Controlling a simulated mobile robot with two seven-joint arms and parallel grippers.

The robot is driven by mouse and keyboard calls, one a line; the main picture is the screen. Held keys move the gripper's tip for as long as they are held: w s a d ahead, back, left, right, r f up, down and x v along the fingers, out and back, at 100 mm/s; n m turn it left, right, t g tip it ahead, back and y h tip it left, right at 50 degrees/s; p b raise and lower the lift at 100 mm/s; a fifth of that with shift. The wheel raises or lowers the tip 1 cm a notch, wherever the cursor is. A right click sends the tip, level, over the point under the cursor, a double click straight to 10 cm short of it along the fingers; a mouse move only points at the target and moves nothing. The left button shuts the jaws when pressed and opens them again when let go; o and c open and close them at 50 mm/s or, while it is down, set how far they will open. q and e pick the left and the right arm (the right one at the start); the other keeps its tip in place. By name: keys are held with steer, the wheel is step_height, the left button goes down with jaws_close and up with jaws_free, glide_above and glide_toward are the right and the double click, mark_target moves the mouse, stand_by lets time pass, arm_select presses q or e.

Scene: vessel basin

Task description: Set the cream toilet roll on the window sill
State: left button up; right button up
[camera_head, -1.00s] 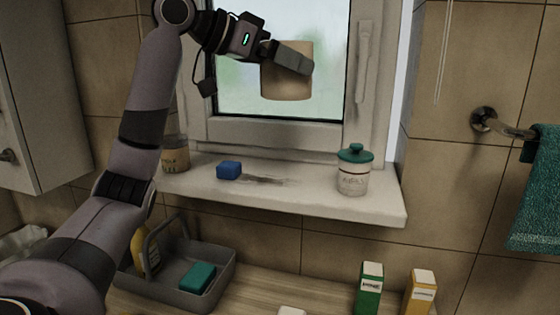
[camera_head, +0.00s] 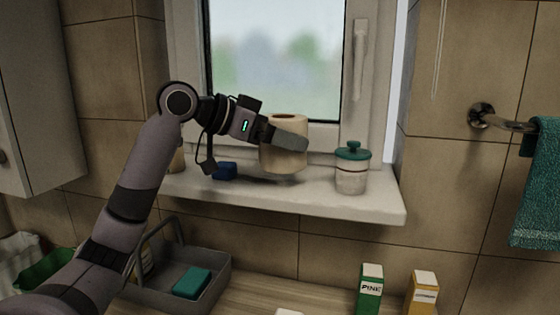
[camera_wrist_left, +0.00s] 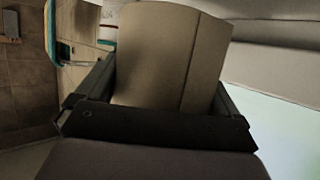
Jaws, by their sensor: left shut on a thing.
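The cream toilet roll (camera_head: 284,160) is upright in my left gripper (camera_head: 285,141), its top hole showing in the head view. The gripper is shut on it, a finger across its front. The roll's lower end is at the window sill (camera_head: 310,194), between a blue block and a lidded jar; I cannot tell whether it touches the sill. In the left wrist view the roll (camera_wrist_left: 168,60) fills the space between the two fingers (camera_wrist_left: 160,92). My right gripper is not in view.
On the sill, a blue block (camera_head: 225,171) lies left of the roll and a jar with a teal lid (camera_head: 352,172) stands to the right. The sill's right end is bare. Below are a grey caddy (camera_head: 215,277), a green carton (camera_head: 370,288) and a yellow carton (camera_head: 422,293).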

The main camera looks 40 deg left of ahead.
arm_select(q)
steer(key=shift+f+b, duration=0.4)
steer(key=shift+f, duration=1.6)
steer(key=shift+f, duration=0.1)
steer(key=o, duration=0.7)
steer(key=shift+s+r, duration=0.1)
steer(key=shift+r, duration=0.1)
steer(key=b+v, duration=0.3)
steer(key=v, duration=0.9)
steer(key=shift+f, duration=0.1)
